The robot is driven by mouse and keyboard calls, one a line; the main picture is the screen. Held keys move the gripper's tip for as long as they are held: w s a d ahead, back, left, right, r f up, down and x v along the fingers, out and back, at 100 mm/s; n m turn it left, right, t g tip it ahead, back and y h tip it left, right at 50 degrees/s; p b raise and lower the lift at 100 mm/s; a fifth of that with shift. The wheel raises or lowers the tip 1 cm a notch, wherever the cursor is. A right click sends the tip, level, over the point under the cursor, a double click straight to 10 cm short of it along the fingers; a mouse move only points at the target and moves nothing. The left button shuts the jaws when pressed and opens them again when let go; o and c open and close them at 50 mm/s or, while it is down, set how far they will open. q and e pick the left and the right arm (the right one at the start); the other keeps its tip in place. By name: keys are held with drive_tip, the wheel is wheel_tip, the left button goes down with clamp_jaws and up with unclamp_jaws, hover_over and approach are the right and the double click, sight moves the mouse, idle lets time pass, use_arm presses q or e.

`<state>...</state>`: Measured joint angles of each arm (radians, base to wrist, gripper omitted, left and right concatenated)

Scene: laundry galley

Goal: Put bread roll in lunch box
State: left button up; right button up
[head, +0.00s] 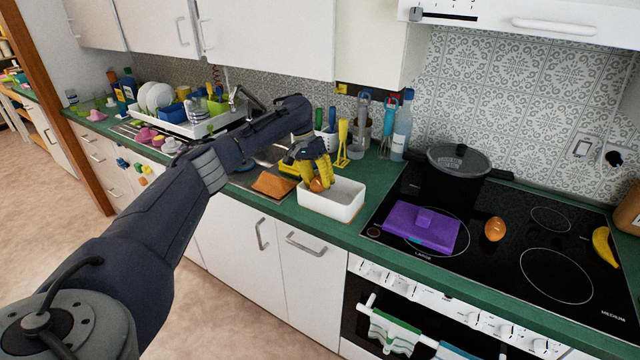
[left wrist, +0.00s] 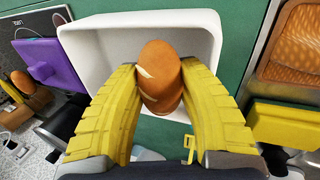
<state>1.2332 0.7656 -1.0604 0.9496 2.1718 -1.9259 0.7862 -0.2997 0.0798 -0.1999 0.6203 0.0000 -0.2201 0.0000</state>
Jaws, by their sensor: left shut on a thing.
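My left gripper (head: 322,178) has yellow fingers and is shut on a brown oval bread roll (head: 316,185) with pale score marks. In the left wrist view the roll (left wrist: 160,77) sits between the two fingertips (left wrist: 160,88). The open white box (head: 345,210), which looks like the lunch box, stands on the green counter left of the stove. The gripper and roll are over its left part. In the left wrist view the box (left wrist: 85,45) shows behind the roll, with no contents visible. My right gripper is not in view.
A purple flat lidded thing (head: 420,228), a second brown roll-like thing (head: 495,229), a black pot (head: 455,172) and a banana (head: 605,246) are on the stove. An orange-brown board or cloth (head: 273,185) lies left of the box. Utensils and a bottle (head: 402,128) stand behind it.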

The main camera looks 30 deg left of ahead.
use_arm(q)
drive_tip(key=shift+r, duration=0.15)
drive_tip(key=o, duration=1.2)
drive_tip(key=shift+r, duration=3.5)
